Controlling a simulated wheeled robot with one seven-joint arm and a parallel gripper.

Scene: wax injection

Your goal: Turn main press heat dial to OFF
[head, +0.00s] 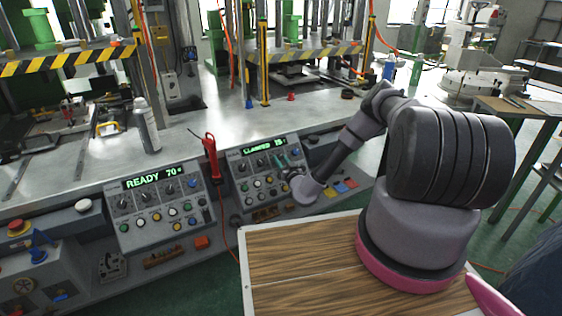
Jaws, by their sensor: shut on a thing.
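Two sloped control panels sit on the front of the press bench. The left panel (160,201) has a green display reading "READY 70". Each panel has a row of dark dials above rows of coloured buttons. My gripper (282,161) is at the upper right part of the right panel, shut on a dial there. The fingers and wrist hide most of that dial, so its pointer and markings cannot be read.
A red multimeter-like tool (210,157) with a red cable hangs between the panels. A red button (18,228) is at the far left. A wooden-topped surface (300,262) lies below my arm.

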